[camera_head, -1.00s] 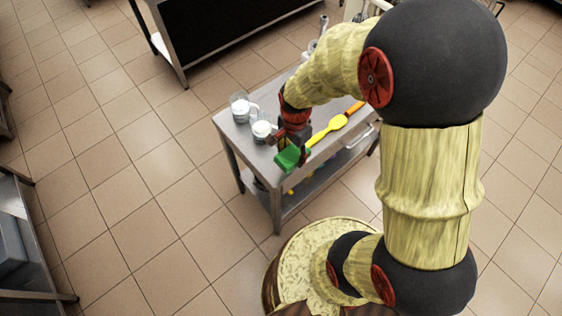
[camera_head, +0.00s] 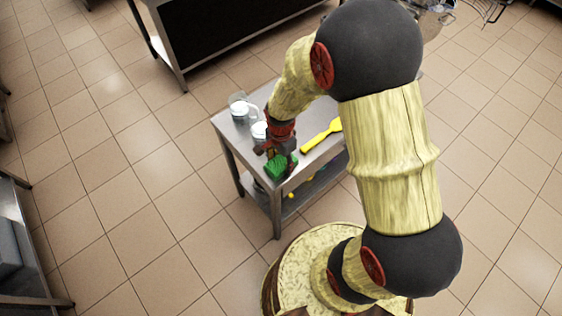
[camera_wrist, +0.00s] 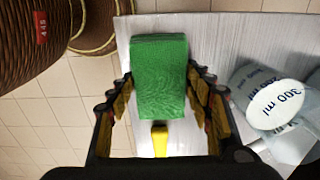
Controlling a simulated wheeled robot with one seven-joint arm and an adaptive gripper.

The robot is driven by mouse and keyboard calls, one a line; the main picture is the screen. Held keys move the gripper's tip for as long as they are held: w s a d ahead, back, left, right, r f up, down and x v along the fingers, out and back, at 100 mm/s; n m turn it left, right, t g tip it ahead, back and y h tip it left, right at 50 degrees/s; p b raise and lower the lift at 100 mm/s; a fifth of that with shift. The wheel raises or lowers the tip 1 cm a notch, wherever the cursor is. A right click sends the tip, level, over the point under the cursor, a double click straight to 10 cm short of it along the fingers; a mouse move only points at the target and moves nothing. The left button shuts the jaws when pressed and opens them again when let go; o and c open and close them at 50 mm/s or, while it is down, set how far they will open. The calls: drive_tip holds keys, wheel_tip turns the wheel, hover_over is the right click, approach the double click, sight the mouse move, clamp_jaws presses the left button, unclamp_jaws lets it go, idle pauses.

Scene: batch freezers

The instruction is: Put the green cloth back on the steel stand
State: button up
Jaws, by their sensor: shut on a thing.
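The green cloth (camera_head: 277,167) is a folded block at the near left corner of the steel stand (camera_head: 228,124). My gripper (camera_head: 279,155) is shut on the cloth. In the wrist view the cloth (camera_wrist: 160,75) sits between the two fingers of my gripper (camera_wrist: 160,95), with the stand's top (camera_wrist: 222,35) behind it. Whether the cloth touches the top cannot be told.
A yellow spatula (camera_head: 322,135) lies on the stand to the right of my gripper. Clear measuring jugs stand on the left, one jug (camera_head: 240,108) at the back and another jug (camera_wrist: 280,105) close beside my gripper. A dark bench (camera_head: 215,40) stands behind.

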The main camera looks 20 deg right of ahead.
drive_tip(key=shift+f, duration=0.1)
drive_tip(key=o, duration=1.1)
drive_tip(key=shift+o, duration=0.6)
wheel_tip(320, 180, up, 12)
drive_tip(key=p, duration=0.3)
wheel_tip(320, 180, up, 16)
drive_tip(key=n+t, duration=0.3)
drive_tip(key=n, duration=0.4)
hover_over(281, 163)
drive_tip(key=s, duration=0.4)
drive_tip(key=s+r+n+t, duration=0.2)
drive_tip(key=s+r+n, duration=0.5)
drive_tip(key=s+r, duration=0.1)
drive_tip(key=shift+s+r+t, duration=0.3)
drive_tip(key=shift+s+r, duration=0.1)
drive_tip(key=shift+s, duration=0.5)
